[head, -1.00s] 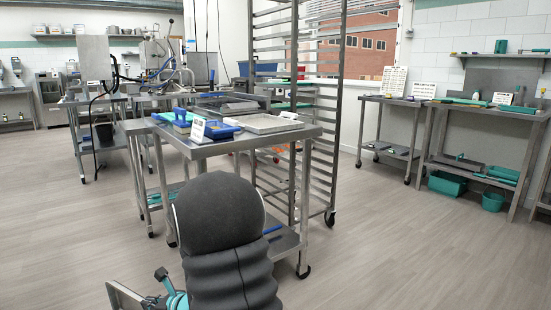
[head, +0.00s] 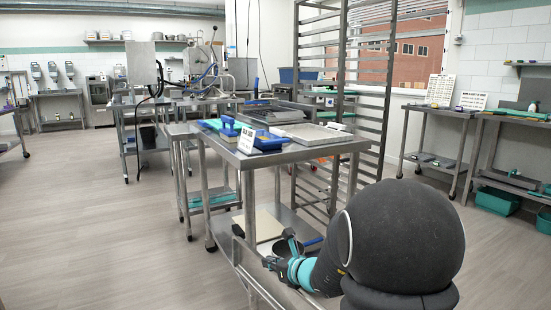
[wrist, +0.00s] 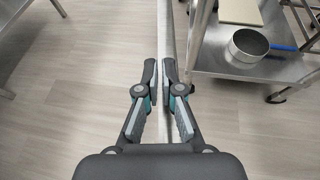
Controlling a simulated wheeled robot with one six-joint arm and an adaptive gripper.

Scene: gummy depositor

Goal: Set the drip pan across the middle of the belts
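A long, narrow steel piece, which looks like the drip pan (head: 244,262), runs away from my gripper in the head view. In the wrist view the pan (wrist: 166,30) is a straight metal strip passing up between the fingers. My gripper (head: 277,266) is low in front of the steel table's lower shelf. In the wrist view my gripper (wrist: 160,80) has its fingertips closed on the pan's edge. The near part of the pan is hidden by my arm in the head view. I cannot make out the belts clearly.
A tall rack (head: 378,120) stands behind. Hosed equipment (head: 200,70) is at the back. The left floor is clear.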

